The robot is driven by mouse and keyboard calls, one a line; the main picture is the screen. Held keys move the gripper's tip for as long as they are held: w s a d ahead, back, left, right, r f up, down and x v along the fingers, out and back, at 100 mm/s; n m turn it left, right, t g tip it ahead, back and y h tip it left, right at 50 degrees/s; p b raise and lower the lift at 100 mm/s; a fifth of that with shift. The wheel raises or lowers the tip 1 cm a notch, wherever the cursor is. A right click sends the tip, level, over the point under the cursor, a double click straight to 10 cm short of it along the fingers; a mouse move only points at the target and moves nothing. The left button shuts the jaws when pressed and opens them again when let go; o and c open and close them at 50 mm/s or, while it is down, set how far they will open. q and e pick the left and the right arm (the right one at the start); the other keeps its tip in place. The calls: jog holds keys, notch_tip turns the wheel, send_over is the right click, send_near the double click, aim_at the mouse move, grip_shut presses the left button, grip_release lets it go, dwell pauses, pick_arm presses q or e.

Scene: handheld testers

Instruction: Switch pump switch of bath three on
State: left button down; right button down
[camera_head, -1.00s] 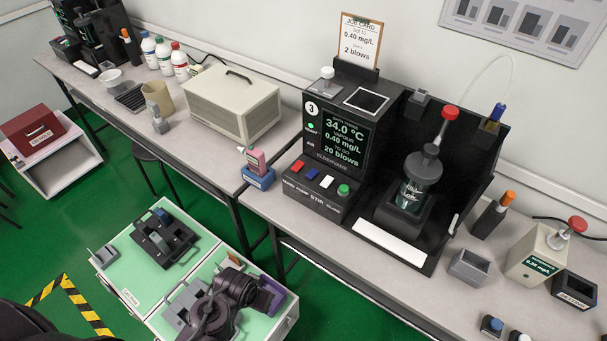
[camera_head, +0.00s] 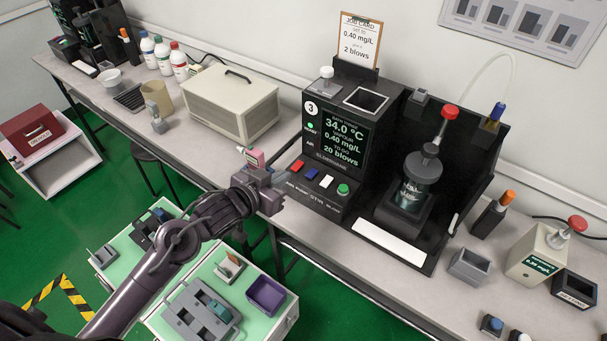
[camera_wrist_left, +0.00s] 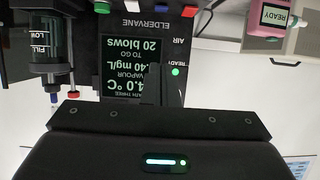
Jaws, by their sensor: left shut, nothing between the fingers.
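Bath three (camera_head: 335,140) is the black unit marked 3 on the bench; its lit screen reads 34.0 °C, 0.40 mg/L and 20 blows. Its front ledge carries a red switch (camera_head: 297,166), a blue switch (camera_head: 311,173) in the pump place, a white switch (camera_head: 327,181) and a green button (camera_head: 343,189). I cannot tell the blue switch's position. My left gripper (camera_head: 279,192) is shut and empty, just left of the ledge, apart from the blue switch. In the left wrist view, its dark fingers (camera_wrist_left: 165,85) show before the upside-down screen (camera_wrist_left: 130,70). My right gripper is out of view.
A pink handheld tester (camera_head: 254,157) stands just behind my left gripper. A glass vessel (camera_head: 415,185) sits in the unit's right side. A beige case (camera_head: 232,100) is on the bench to the left. Green-topped cases (camera_head: 205,270) lie below the bench.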

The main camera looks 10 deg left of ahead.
pick_arm(q)
jog(key=shift+w+r, duration=0.1)
jog(key=shift+w, duration=0.05)
jog(key=p, duration=0.1)
send_over(312, 173)
jog(key=s+a, duration=0.1)
jog(key=s, duration=0.2)
notch_tip(312, 173, down, 3)
jog(key=shift+a+f, duration=0.15)
jog(key=shift+f, duration=0.05)
notch_tip(312, 173, down, 3)
jog(key=shift+s+f+p, duration=0.15)
jog(key=shift+f+p, duration=0.05)
jog(key=shift+p, duration=0.3)
jog(key=shift+a+f, duration=0.1)
jog(key=shift+f, duration=0.35)
jog(key=shift+s+f, duration=0.2)
jog(key=shift+f, duration=0.25)
jog(key=shift+r, duration=0.1)
